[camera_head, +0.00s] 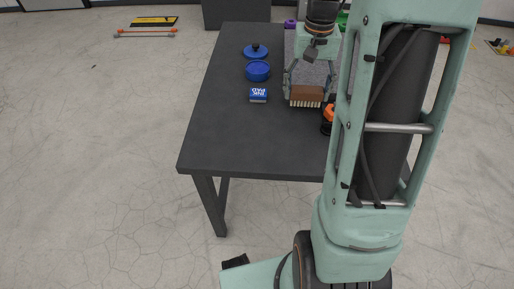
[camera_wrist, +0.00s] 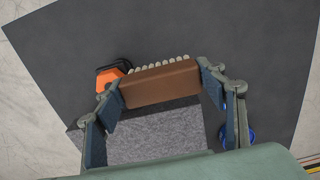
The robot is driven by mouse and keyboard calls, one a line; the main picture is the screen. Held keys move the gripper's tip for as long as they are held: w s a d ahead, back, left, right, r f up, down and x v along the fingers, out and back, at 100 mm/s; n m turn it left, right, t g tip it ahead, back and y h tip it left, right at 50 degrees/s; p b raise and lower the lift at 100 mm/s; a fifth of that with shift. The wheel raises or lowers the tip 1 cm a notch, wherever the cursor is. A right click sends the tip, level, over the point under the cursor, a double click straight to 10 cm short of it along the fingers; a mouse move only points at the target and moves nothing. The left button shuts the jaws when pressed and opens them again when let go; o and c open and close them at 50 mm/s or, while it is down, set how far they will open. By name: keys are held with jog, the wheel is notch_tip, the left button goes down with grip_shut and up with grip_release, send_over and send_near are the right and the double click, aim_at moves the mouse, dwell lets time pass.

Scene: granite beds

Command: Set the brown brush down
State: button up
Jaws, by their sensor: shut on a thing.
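The brown brush (camera_head: 306,94) has a brown block back and pale bristles that point down in the head view. My gripper (camera_head: 307,88) is shut on it, with one finger at each end of the block. In the wrist view the brush (camera_wrist: 160,84) lies across between the two fingertips of my gripper (camera_wrist: 161,88). It appears to be above the dark table (camera_head: 228,136), near a grey granite-like slab (camera_wrist: 160,132); I cannot tell whether the bristles touch anything.
An orange and black object (camera_head: 328,117) stands close to the brush, partly hidden by my arm. The table's front left is clear.

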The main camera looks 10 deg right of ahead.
jog(key=a+f, duration=0.2)
jog(key=a, duration=0.2)
jog(key=a+f+b, duration=0.1)
jog(key=a+f, duration=0.2)
jog(key=a, duration=0.1)
jog(key=a+f+b, duration=0.1)
jog(key=a+f, duration=0.2)
jog(key=a, duration=0.1)
jog(key=shift+s+a+f, duration=0.15)
jog(key=shift+a+f, duration=0.05)
jog(key=shift+a, duration=0.1)
jog(key=f, duration=0.2)
jog(key=a+f+b, duration=0.1)
jog(key=shift+a+f, duration=0.2)
jog(key=shift+f, duration=0.55)
jog(key=shift+f, duration=0.1)
jog(key=o, duration=0.7)
jog(key=shift+f, duration=0.1)
jog(key=shift+c, duration=0.2)
jog(key=o, duration=0.4)
jog(key=shift+o, duration=0.2)
